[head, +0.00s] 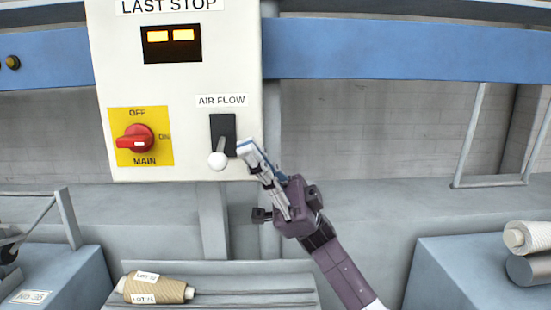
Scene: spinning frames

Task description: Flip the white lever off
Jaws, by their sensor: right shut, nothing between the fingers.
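The white lever (218,159) has a round white knob on a short stem. It comes out of a black slot plate (223,134) under the AIR FLOW label on the cream control panel (185,90). The lever points downward. My right gripper (246,150) is shut and empty, with its fingertips just right of the lever and the slot plate. A small gap shows between the fingertips and the knob; whether they touch the panel I cannot tell. My left gripper is not in view.
A red rotary switch (138,139) on a yellow MAIN plate sits left of the lever. A lit display (172,43) is above. A brown yarn cone (155,289) lies on a tray below. A white spool (528,237) is at right. Space right of the panel is open.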

